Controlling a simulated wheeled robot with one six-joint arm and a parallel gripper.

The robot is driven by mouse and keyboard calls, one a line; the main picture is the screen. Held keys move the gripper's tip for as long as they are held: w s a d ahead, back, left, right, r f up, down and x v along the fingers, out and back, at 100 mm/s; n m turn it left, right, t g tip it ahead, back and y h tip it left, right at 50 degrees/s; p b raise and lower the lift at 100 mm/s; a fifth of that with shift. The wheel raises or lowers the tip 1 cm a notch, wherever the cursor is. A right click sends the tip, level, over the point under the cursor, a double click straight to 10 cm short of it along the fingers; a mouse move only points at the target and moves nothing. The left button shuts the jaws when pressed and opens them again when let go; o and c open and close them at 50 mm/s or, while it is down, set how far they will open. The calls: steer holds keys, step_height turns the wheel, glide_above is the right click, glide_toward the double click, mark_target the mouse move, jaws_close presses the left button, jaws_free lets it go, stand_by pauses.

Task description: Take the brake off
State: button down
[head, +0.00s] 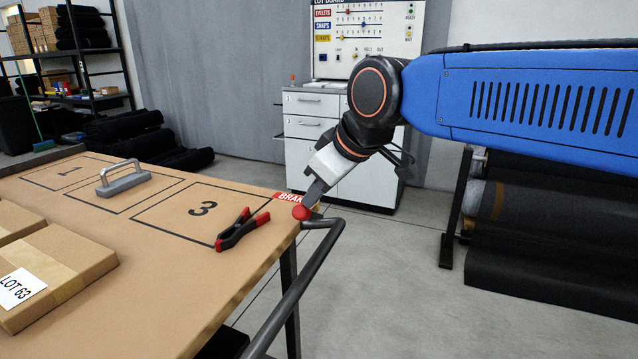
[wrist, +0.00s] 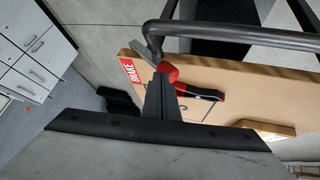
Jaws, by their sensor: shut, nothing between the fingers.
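The brake is a lever with a red knob (head: 301,212) at the near right corner of the table, beside a red BRAKE label (head: 289,197). In the wrist view the red knob (wrist: 169,71) sits just past my fingertips, with a grey lever arm (wrist: 151,60) running from it. My gripper (head: 309,202) is shut and empty, pointing down with its tips at the knob. It also shows in the wrist view (wrist: 159,78). I cannot tell whether the tips touch the knob. The fingers partly hide the area behind the knob.
A dark push handle (head: 308,270) curves out from the table (head: 180,265) close to the knob. A red-and-black clamp (head: 242,230) lies near square 3. A grey handled block (head: 123,180) and cartons (head: 60,270) are on the top. A white cabinet (head: 310,130) stands behind.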

steer(key=shift+s+a+f, duration=0.1)
steer(key=shift+s+f, duration=0.3)
steer(key=shift+f, duration=0.05)
steer(key=shift+s+f, duration=0.1)
